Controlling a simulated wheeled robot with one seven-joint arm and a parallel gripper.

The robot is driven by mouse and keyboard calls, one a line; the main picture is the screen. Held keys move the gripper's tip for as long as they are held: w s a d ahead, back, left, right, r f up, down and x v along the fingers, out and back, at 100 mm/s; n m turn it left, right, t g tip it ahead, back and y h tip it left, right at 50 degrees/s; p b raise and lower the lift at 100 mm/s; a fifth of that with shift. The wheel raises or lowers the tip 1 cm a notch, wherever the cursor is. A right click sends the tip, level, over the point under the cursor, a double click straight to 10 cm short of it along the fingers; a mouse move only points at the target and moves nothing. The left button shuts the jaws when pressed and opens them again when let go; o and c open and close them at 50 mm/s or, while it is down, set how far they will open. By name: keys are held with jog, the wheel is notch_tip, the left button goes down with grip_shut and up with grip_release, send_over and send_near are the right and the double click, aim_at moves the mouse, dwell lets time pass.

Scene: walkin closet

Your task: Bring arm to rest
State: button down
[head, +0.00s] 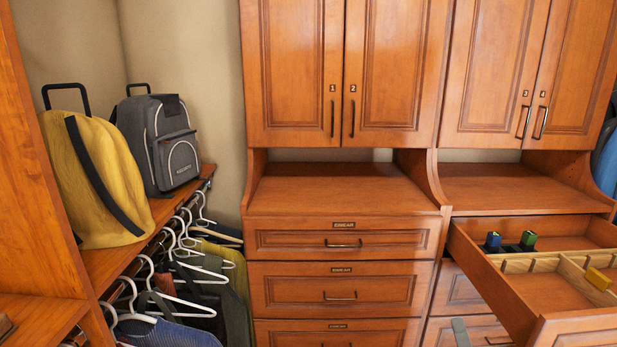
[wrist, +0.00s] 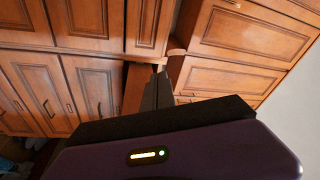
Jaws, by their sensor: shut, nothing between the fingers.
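My gripper (wrist: 157,91) shows in the wrist view, its dark fingers together with nothing between them. It points toward the wooden cabinets, and no object touches it there. A small grey piece at the bottom of the head view (head: 460,332), in front of the lower right drawers, may be part of my arm; I cannot tell. The rest of my arm is out of the head view.
An open drawer (head: 572,322) juts out at the right, with small boxes and a yellow block (head: 598,279) inside. Closed drawers (head: 340,290) fill the middle. Backpacks (head: 165,145) stand on the left shelf above hangers (head: 165,290). The middle countertop (head: 335,190) is bare.

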jog(key=s+a+n+g+y, duration=0.1)
jog(key=s+a+n, duration=0.2)
jog(key=s, duration=1.1)
jog(key=s+a+f+n+g+y, duration=0.1)
jog(key=s+a+n, duration=0.3)
jog(key=s, duration=1.1)
jog(key=s+a+f+n+g, duration=0.1)
jog(key=s+a+n+g, duration=0.1)
jog(key=s+n, duration=0.6)
jog(key=s+a, duration=0.1)
jog(key=s, duration=0.5)
jog(key=shift+s+a+f+g+y, duration=0.15)
jog(key=shift+s+g+y, duration=0.2)
jog(key=shift+g+y, duration=0.05)
